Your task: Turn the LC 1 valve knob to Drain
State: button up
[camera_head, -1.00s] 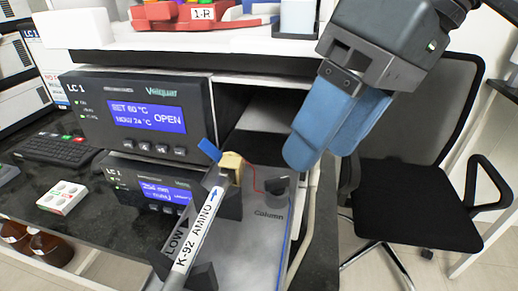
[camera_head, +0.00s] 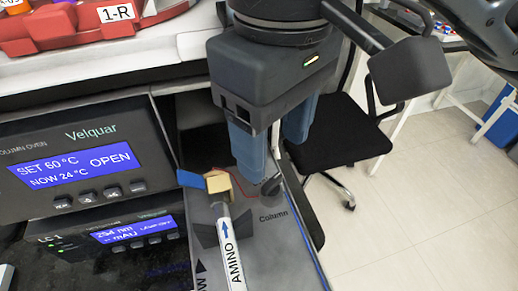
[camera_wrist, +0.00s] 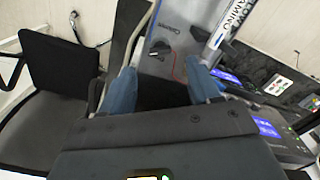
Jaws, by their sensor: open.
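The LC 1 valve knob (camera_head: 271,187) is a small dark knob on the grey panel (camera_head: 262,245), beside the printed word "Column". In the wrist view the knob (camera_wrist: 161,48) lies beyond the fingertips, between them across the picture. No "Drain" mark is legible. My gripper (camera_head: 271,155) has blue fingers and is open and empty. In the head view its left finger comes down just above and left of the knob. I cannot tell if it touches; in the wrist view (camera_wrist: 162,84) the fingers look apart from the knob.
The LC 1 column oven (camera_head: 75,160) sits at left. A black chair (camera_head: 345,130) is at right.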

aim_at(272, 181)
notch_tip(272, 181, down, 6)
jog(key=shift+r+b, duration=0.15)
jog(key=shift+b, duration=0.15)
jog(key=shift+c, duration=0.2)
jog(key=c, duration=1)
jog(key=shift+r+n+p, duration=0.15)
jog(key=shift+n+p, duration=0.35)
jog(key=shift+n, duration=0.1)
jog(key=shift+n+p, duration=0.3)
jog(key=shift+n, duration=0.6)
jog(key=o, duration=1)
jog(key=shift+o, duration=0.2)
